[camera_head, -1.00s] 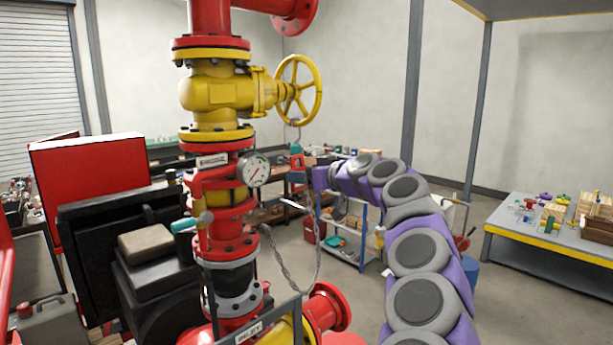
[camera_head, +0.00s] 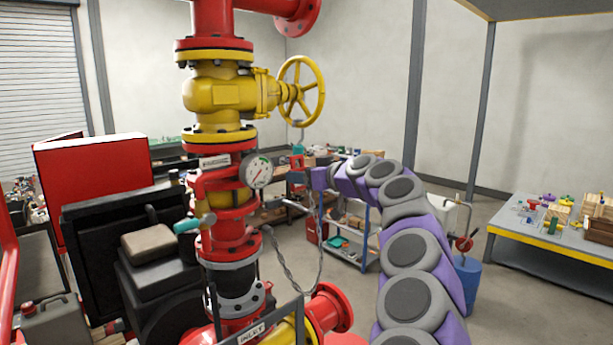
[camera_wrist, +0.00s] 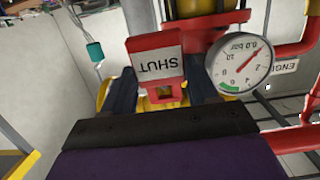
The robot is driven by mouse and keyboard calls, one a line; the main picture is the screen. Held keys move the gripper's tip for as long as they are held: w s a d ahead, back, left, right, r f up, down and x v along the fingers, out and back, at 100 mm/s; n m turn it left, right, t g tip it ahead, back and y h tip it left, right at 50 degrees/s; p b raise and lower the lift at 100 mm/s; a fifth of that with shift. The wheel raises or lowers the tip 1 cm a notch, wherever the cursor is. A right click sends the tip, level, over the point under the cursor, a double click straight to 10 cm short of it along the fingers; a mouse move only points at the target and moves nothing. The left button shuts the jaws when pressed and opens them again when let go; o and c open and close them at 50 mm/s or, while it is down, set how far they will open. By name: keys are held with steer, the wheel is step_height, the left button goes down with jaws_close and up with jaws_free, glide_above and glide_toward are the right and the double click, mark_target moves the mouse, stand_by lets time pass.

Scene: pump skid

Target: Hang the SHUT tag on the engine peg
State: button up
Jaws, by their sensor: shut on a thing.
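The red SHUT tag (camera_wrist: 157,66) has a white label that reads upside down in the wrist view. My gripper (camera_wrist: 163,88) is shut on it, with a dark finger on each side. In the head view the tag (camera_head: 297,161) is small, just left of my purple gripper (camera_head: 316,177), below the yellow handwheel. A label starting "ENGI" (camera_wrist: 289,66) shows at the right of the wrist view, partly behind the pressure gauge. I cannot make out the engine peg in either view.
The pressure gauge (camera_wrist: 242,64) and red pipes (camera_wrist: 296,138) stand close on the right of the tag. A teal piece (camera_wrist: 95,51) hangs at the left, apart from my gripper. The yellow handwheel (camera_head: 301,90) and a hanging chain (camera_head: 290,272) are near my arm.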

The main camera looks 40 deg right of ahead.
steer(key=shift+w, duration=0.45)
steer(key=shift+w, duration=0.1)
steer(key=shift+w+a+f+p, duration=0.15)
steer(key=shift+w+p, duration=0.4)
steer(key=shift+w, duration=0.35)
steer(key=shift+f, duration=0.1)
steer(key=shift+w+f+b, duration=0.2)
steer(key=shift+f+b, duration=0.1)
steer(key=shift+b, duration=0.15)
steer(key=o, duration=1.1)
